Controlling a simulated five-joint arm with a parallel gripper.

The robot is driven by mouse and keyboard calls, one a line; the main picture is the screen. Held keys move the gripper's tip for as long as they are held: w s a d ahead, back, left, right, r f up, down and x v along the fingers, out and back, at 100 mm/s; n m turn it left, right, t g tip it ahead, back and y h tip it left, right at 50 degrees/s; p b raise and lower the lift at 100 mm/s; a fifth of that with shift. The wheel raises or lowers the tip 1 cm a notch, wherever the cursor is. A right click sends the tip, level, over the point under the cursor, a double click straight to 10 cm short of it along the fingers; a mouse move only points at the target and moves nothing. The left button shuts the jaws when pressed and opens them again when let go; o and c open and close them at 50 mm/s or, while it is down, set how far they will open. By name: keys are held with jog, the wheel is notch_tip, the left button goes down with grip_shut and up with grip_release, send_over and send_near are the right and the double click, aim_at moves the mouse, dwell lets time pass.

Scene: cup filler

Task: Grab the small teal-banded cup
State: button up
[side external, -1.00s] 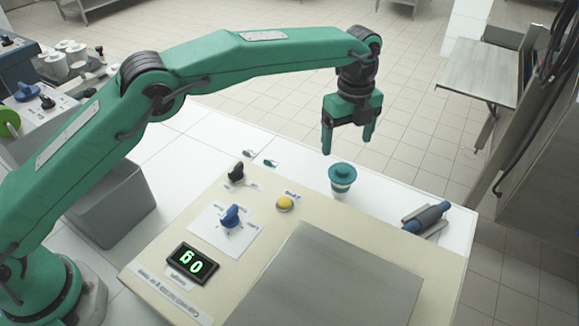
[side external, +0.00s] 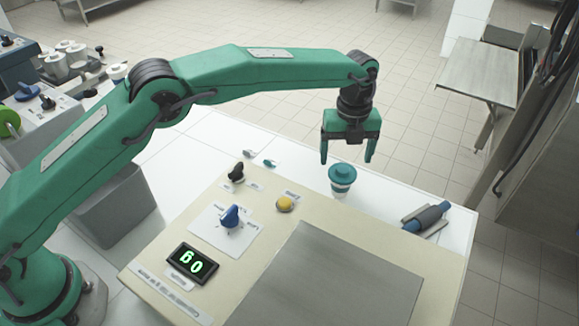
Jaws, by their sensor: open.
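The small teal-banded cup (side external: 342,179) stands upright on the white table top, just behind the beige panel. The fingertips are near the height of the lid in the picture. I cannot tell whether they touch it or how far apart in depth they are. No part of the cup is clearly hidden.
The beige panel holds a yellow button (side external: 285,203), a blue knob (side external: 229,216), a black knob (side external: 236,173), a green-digit display (side external: 192,263) and a grey plate (side external: 325,285). A blue roller (side external: 427,217) lies right of the cup. A grey bin (side external: 112,213) stands left.

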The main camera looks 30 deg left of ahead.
aim_at(342, 178)
jog(key=shift+s+f, duration=0.15)
jog(key=shift+f, duration=3.9)
jog(key=c, duration=1.3)
